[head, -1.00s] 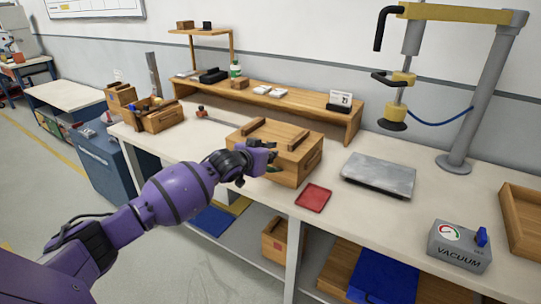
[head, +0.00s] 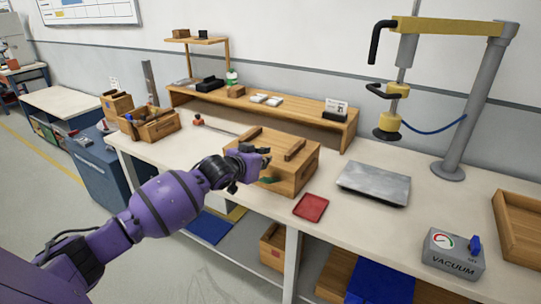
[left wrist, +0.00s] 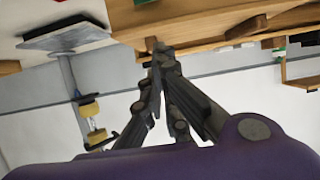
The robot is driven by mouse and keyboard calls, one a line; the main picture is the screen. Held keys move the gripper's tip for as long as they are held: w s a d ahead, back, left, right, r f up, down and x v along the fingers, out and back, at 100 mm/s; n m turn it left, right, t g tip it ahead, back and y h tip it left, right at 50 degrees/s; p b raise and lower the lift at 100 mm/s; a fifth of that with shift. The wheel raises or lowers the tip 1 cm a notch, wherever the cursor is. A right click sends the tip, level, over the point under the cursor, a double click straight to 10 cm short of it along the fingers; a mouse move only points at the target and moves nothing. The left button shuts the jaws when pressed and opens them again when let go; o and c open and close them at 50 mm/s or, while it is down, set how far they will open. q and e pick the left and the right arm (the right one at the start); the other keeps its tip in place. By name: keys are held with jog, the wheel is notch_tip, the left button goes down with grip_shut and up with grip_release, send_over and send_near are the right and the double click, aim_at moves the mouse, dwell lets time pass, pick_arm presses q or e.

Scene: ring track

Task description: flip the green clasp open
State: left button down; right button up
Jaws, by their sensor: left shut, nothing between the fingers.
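The wooden box (head: 292,178) stands on the workbench, with two wooden bars on its lid. The green clasp (head: 269,181) shows low on the box's front face, just below my left gripper. My left gripper (head: 266,156) is shut and empty, close to the front upper edge of the box. I cannot tell whether it touches the box. In the left wrist view its dark fingers (left wrist: 158,50) come together just below the wooden box's edge, with a bit of green at the top border. My right gripper is out of view.
A red tray (head: 311,207) and a grey metal plate (head: 373,183) lie right of the box. A vacuum unit (head: 454,254) and a lifting arm on a post (head: 457,120) stand further right. A wooden shelf (head: 300,113) runs behind.

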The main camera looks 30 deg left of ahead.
pick_arm(q)
jog(key=shift+f+v, duration=0.15)
jog(key=shift+v, duration=1.2)
jog(key=shift+f+v, duration=0.15)
jog(key=shift+v, duration=1.15)
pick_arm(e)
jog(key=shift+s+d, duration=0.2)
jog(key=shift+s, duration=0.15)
